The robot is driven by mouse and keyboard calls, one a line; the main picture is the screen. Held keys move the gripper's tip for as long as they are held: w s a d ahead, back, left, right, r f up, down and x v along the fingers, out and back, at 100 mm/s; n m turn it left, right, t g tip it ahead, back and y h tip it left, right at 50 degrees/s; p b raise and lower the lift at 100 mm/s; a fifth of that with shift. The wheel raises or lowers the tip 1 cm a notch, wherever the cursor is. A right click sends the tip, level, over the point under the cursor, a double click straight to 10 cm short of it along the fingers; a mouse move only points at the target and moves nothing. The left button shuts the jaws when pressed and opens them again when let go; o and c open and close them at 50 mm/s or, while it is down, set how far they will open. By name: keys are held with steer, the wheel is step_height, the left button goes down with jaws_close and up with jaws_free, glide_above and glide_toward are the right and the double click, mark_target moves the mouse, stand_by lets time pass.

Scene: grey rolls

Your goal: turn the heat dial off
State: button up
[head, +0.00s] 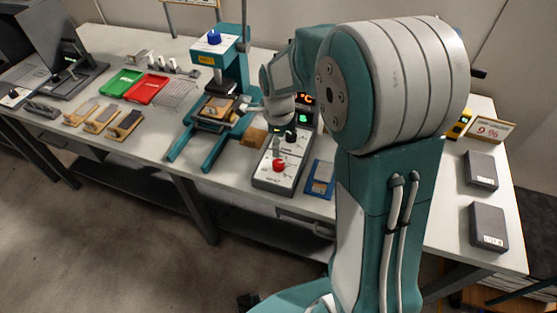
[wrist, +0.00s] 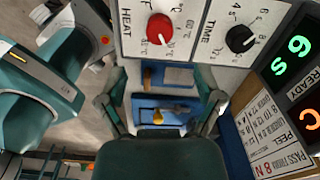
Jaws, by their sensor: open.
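The red heat dial (head: 279,165) sits on the light top of a control box (head: 262,182), below a black dial (head: 291,135). In the wrist view the red heat dial (wrist: 159,28) is at the top, beside the word HEAT. In the head view my arm partly hides the box's back end and the fingers are hard to make out.
A lit display (wrist: 297,62) shows a green 6 s and an orange C. A press (head: 235,65) stands left of the box. Green (head: 122,83) and red (head: 147,89) trays lie further left.

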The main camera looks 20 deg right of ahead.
mark_target(278, 163)
step_height(278, 163, down, 8)
steer(key=shift+r, duration=0.1)
steer(key=c, duration=1.2)
